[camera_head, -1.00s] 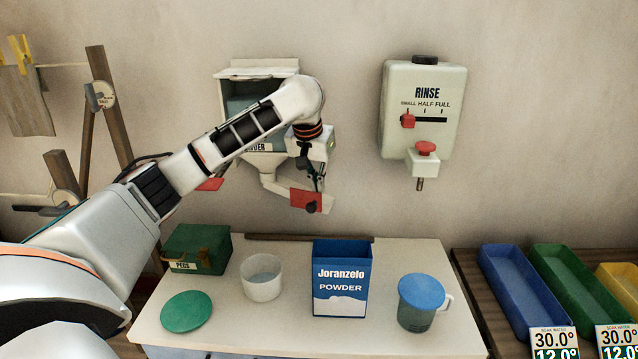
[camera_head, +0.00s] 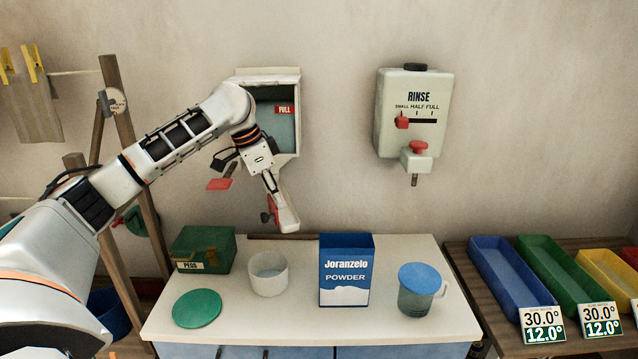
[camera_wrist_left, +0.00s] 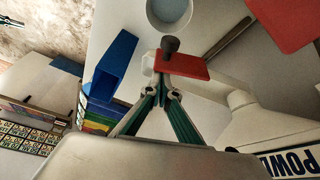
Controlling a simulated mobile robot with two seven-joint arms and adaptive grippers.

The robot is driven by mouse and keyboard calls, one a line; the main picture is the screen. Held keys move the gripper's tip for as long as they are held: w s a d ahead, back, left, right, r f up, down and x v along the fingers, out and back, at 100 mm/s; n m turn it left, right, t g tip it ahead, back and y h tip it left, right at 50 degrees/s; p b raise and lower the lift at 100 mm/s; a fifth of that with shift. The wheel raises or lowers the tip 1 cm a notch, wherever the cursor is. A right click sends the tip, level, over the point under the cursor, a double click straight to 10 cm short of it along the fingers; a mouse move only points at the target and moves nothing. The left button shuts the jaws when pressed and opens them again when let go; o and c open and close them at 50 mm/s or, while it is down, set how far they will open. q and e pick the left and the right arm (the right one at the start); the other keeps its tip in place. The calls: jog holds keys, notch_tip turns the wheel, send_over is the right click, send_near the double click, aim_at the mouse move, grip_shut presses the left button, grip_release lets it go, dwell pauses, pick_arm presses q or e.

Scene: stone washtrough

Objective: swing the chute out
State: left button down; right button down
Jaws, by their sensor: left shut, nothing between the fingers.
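The powder dispenser (camera_head: 277,112) hangs on the wall, partly hidden behind my left arm. Its pale chute (camera_head: 288,216) points out from the wall, toward the table's back edge. A red plate with a dark knob is on the chute; in the left wrist view the red plate (camera_wrist_left: 184,66) and knob (camera_wrist_left: 170,44) show clearly. My left gripper (camera_head: 273,190) is shut and empty, its fingertips close against the red plate's side; I cannot tell whether they touch. In the left wrist view the fingers (camera_wrist_left: 160,88) meet just below the plate. My right gripper is out of view.
Below stand a green pegs box (camera_head: 203,250), a white cup (camera_head: 268,273), a blue powder box (camera_head: 345,272) and a blue-lidded jug (camera_head: 420,290). A green lid (camera_head: 197,308) lies flat. The rinse dispenser (camera_head: 412,115) hangs to the right, with clear wall between.

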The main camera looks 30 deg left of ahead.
pick_arm(q)
jog(key=shift+m, duration=0.8)
jog(key=s+a, duration=0.2)
jog(key=a, duration=0.1)
jog(key=shift+s+a, duration=0.2)
jog(key=shift+s, duration=0.1)
jog(key=shift+s+a, duration=0.4)
jog(key=shift+a, duration=0.45)
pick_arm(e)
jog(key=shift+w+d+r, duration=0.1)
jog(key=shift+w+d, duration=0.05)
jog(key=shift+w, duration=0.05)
pick_arm(q)
jog(key=shift+a, duration=0.15)
jog(key=d, duration=0.1)
jog(key=w+d, duration=0.1)
jog(key=d, duration=0.1)
jog(key=shift+w, duration=0.2)
jog(key=r, duration=0.3)
jog(key=shift+w+d+r, duration=0.15)
jog(key=shift+w+d, duration=0.05)
jog(key=shift+w, duration=0.15)
jog(key=w+a+v, duration=0.1)
jog(key=a+v, duration=0.1)
jog(key=v, duration=1.4)
jog(key=shift+r, duration=0.25)
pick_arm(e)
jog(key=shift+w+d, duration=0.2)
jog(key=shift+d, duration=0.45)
